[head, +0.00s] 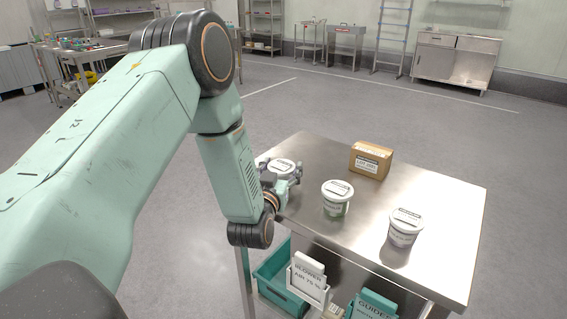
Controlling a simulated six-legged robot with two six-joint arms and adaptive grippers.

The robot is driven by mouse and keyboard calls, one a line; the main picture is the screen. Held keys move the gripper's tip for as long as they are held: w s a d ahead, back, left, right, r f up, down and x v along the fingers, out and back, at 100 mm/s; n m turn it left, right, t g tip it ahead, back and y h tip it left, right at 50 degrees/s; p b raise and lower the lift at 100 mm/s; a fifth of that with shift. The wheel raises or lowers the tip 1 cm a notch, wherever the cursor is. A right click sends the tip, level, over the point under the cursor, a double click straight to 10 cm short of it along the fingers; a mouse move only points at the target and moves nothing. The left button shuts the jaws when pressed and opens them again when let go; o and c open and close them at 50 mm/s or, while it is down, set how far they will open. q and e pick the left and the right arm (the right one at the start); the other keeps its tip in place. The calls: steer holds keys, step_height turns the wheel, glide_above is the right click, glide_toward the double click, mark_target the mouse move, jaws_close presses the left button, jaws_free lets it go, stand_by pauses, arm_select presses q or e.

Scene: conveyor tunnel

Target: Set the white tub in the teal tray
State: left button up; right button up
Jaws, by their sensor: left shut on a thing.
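My left gripper (286,177) is at the left edge of the steel table, shut on a white tub (281,165) with a labelled lid. The gripper hides much of this tub's side, and I cannot tell whether its base touches the tabletop. Two more white tubs stand upright on the table, one near the middle (336,203) and one nearer the right front (403,230). A teal tray (272,287) sits low beside the table's front left, below tabletop height and partly hidden by a sign. My right gripper is out of view.
A cardboard box (371,160) stands at the back of the steel table (440,196). A white blower sign (308,280) and a teal guides sign (372,304) stand below the front edge. Open floor surrounds the table; benches and shelves line the far wall.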

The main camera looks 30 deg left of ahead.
arm_select(q)
steer(key=shift+s+r, duration=0.15)
steer(key=o, duration=1.4)
steer(key=shift+f, duration=0.3)
steer(key=shift+o, duration=1.3)
steer(key=shift+s+r, duration=0.1)
steer(key=shift+r, duration=0.05)
